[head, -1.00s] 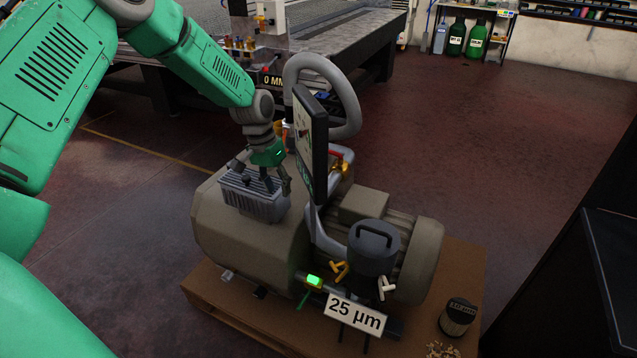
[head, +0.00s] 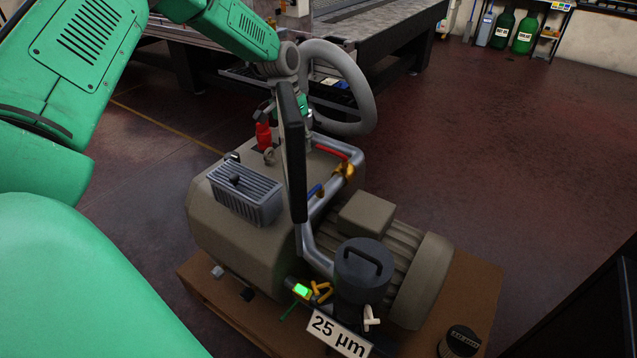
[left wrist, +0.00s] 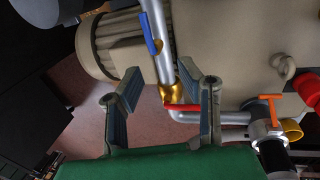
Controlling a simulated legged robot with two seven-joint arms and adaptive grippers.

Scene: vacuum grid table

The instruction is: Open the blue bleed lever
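The blue bleed lever (head: 315,190) lies along a silver pipe on the beige vacuum pump (head: 215,205). In the left wrist view the blue lever (left wrist: 152,34) is beyond the fingertips, near the top centre. My left gripper (left wrist: 160,92) is open and empty, apart from the blue lever. A red lever (left wrist: 182,107) on a brass valve (left wrist: 172,92) shows between and behind its fingers. In the head view the left gripper is mostly hidden behind the dark upright panel (head: 292,150), above the pipes. My right gripper is in neither view.
The panel stands close to the pipes. A thick grey hose (head: 365,100) arches behind. A red fitting (head: 263,135) and finned grey box (head: 245,195) sit on the pump's left. A dark canister (head: 362,270) stands in front.

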